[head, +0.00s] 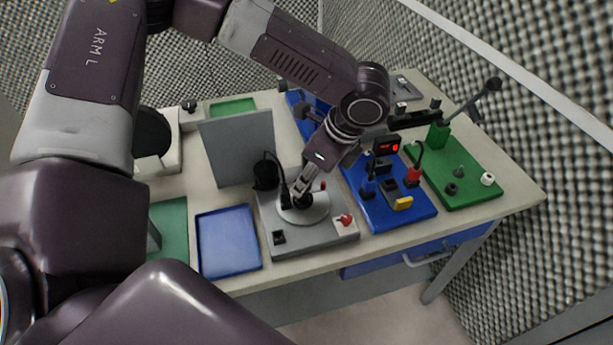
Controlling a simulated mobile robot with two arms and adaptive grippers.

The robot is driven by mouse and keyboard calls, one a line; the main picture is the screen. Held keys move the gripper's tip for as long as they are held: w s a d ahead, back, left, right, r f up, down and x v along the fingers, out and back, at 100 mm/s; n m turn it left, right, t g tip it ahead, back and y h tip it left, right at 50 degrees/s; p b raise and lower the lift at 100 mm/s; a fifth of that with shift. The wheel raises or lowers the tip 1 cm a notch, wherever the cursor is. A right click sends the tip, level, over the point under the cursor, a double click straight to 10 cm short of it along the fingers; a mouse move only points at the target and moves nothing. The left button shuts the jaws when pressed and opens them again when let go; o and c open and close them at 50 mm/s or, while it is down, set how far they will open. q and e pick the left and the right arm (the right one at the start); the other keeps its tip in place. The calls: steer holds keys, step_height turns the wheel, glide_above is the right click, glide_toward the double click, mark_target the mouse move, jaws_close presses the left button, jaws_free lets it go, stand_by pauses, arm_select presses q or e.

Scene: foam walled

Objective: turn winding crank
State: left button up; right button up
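My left gripper (300,199) reaches down from the upper right over a pale round disc (316,215) on a grey box (290,242). Its fingertips are small and dark against the disc, and I cannot tell whether they are closed on anything. A black plug-like piece with a cable stands close to the fingers. On the green board at the right, a grey bar (468,103) with a dark knob (493,84) slants up from near a green block (437,134); it looks crank-like, but I cannot be sure that it is the winding crank. My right gripper is not in view.
A red knob (345,220) sits at the grey box's front right corner. A grey upright panel (238,148) stands behind a blue tray (229,240). A blue board (397,217) with connectors and a red display (386,147) lies right of the box. Foam walls enclose the table.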

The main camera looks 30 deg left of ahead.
arm_select(q)
steer(key=shift+s+m+t+p, duration=0.15)
steer(key=shift+m+t+p, duration=0.4)
steer(key=shift+m, duration=1.1)
steer(key=shift+s+m+t+p, duration=0.1)
steer(key=shift+m+t+p, duration=0.45)
steer(key=shift+m, duration=1.1)
steer(key=shift+s+a+m+t+h+p, duration=0.15)
steer(key=shift+m+t+h+p, duration=0.4)
steer(key=shift+m, duration=1)
steer(key=shift+a+m+t+h+p, duration=0.1)
steer(key=shift+m+t+h+p, duration=0.45)
steer(key=shift+m, duration=1)
steer(key=shift+a+m+h+p, duration=0.1)
steer(key=shift+m+h+p, duration=0.45)
steer(key=shift+m, duration=0.8)
steer(key=shift+a+m+h+p, duration=0.1)
steer(key=shift+m+h+p, duration=0.4)
steer(key=shift+m, duration=0.85)
steer(key=shift+a+m+h+p, duration=0.1)
steer(key=shift+m+h+p, duration=0.55)
steer(key=shift+m, duration=1.25)
steer(key=shift+m+h, duration=0.3)
steer(key=shift+m, duration=0.2)
steer(key=o, duration=1.1)
